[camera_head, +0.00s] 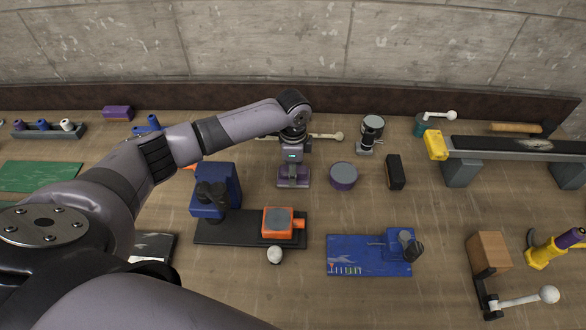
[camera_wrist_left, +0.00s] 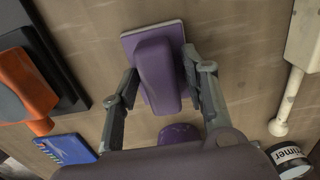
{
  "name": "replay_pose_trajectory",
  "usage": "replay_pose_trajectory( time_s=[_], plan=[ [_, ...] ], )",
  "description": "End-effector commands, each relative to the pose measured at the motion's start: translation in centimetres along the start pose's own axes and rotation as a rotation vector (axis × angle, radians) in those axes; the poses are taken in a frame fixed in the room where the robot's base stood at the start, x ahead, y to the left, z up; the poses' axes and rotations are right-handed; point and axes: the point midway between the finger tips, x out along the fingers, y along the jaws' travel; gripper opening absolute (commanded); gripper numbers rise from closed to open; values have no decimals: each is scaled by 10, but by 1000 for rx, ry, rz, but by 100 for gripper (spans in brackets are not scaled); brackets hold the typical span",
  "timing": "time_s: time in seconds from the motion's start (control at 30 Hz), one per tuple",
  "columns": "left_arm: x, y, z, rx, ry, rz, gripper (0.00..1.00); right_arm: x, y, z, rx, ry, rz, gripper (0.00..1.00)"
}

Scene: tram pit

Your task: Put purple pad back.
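The purple pad (camera_head: 293,181) has a raised purple handle and a flat, paler base plate. My left gripper (camera_head: 292,165) points down over it near the middle of the bench. In the left wrist view the pad (camera_wrist_left: 158,72) sits between the two fingers (camera_wrist_left: 160,70). Whether the base touches the bench is hard to tell. My right gripper does not show.
A purple-sided round tin (camera_head: 343,176) stands just right of the pad, with a black block (camera_head: 395,172) beyond. An orange block (camera_head: 278,222) on a black plate and a blue machine (camera_head: 217,188) lie nearer. A purple block (camera_head: 117,112) is at the back left. Bare wood lies between them.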

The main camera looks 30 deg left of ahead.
Motion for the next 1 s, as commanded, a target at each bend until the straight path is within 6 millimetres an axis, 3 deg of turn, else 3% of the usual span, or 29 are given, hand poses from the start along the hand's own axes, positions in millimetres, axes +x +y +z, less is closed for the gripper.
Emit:
replay_pose_trajectory(
  time_s=[0.37, 0.53, 0.63, 0.77, 1.0],
  plan=[
    [1, 0, 0, 0, 0, -1, 46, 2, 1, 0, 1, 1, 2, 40],
    [4, -1, 0, 1, 0, -2, 46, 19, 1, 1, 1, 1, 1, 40],
    [-23, -1, -1, 1, 4, -4, 46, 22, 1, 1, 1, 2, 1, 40],
    [-52, -10, 5, -1, 5, -5, 46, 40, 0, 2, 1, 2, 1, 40],
    [-115, -10, 4, 0, 4, -4, 46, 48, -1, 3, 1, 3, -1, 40]
  ],
)
